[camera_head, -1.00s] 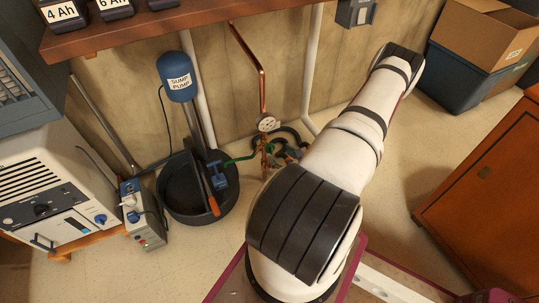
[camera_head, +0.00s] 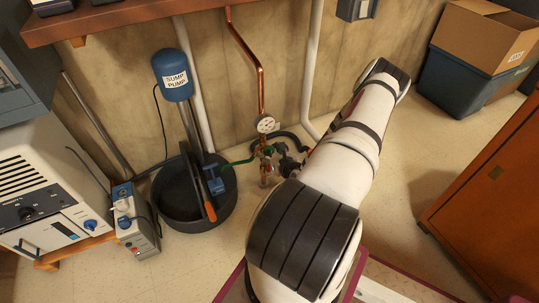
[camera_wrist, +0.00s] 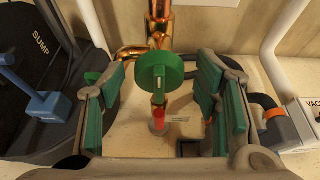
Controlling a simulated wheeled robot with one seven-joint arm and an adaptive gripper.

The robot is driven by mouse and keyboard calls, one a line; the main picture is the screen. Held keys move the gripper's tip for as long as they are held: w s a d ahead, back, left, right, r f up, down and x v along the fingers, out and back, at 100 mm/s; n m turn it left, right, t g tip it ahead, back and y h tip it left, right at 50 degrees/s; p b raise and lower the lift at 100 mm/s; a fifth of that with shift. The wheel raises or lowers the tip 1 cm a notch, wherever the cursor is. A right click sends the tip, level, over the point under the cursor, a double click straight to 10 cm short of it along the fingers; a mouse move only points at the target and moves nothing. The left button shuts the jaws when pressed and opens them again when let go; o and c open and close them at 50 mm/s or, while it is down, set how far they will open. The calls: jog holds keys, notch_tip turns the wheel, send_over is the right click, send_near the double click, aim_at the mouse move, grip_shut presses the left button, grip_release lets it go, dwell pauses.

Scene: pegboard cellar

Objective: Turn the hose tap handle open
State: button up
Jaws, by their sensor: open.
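The hose tap handle (camera_wrist: 160,70) is a green round wheel on copper pipework (camera_wrist: 159,25), near the middle of the wrist view. In the head view the green handle (camera_head: 267,150) is small, below the pressure gauge (camera_head: 266,125). My gripper (camera_wrist: 160,82) is open and empty. Its green-padded fingers stand left and right of the handle in the wrist view, with gaps on both sides. Whether the fingertips reach the handle's depth I cannot tell. In the head view my dark gripper (camera_head: 288,163) is just right of the tap, partly hidden by my arm.
A blue sump pump (camera_head: 174,75) stands in a black basin (camera_head: 190,218) left of the tap. A green hose (camera_head: 238,162) runs between them. A white pipe (camera_head: 310,75) rises behind. Cardboard box (camera_head: 485,35) and wooden cabinet (camera_head: 485,190) are at right, with open floor between.

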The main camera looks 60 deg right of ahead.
jog(key=shift+w+d+f, duration=0.2)
jog(key=shift+w+d, duration=0.05)
jog(key=shift+w, duration=0.2)
jog(key=c, duration=1.1)
jog(key=shift+c, duration=0.2)
